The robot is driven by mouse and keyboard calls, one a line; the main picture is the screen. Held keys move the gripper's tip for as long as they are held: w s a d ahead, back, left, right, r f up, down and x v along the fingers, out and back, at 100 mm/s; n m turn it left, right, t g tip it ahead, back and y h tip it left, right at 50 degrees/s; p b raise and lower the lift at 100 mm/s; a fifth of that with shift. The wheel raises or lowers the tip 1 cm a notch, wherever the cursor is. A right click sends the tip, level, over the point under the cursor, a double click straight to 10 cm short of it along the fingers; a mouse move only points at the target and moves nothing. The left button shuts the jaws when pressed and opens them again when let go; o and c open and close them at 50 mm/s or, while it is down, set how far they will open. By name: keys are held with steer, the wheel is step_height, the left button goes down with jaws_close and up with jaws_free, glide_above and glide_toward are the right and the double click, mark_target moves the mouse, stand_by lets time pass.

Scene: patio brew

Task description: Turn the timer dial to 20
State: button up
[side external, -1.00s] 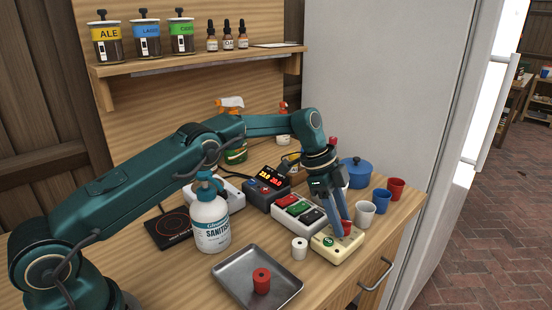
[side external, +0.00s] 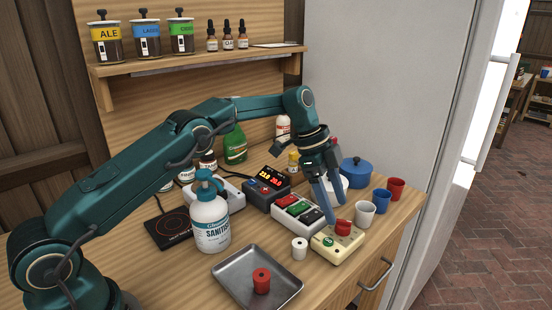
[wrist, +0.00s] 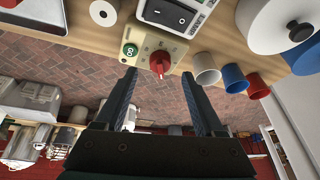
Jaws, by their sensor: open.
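The timer is a cream box (side external: 338,252) at the front right of the counter, with a red dial (side external: 343,228) and a green round button (side external: 328,242) on top. In the wrist view the red dial (wrist: 160,63) shows with its pointer, and the green button (wrist: 130,50) is beside it; the scale numbers are too small to read. My gripper (side external: 328,203) is open and empty, above the timer and apart from the dial. In the wrist view the two fingers of my gripper (wrist: 160,98) are spread wide, with the dial beyond their tips.
A switch box (side external: 299,213) with red, green and black rockers stands just left of the timer. White (side external: 365,213), blue (side external: 381,201) and red (side external: 396,188) cups stand to the right. A metal tray (side external: 235,278) holding a red stopper lies at the front left.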

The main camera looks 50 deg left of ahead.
steer(key=shift+s+a+r, duration=0.1)
steer(key=shift+a+r, duration=0.1)
steer(key=shift+r, duration=0.3)
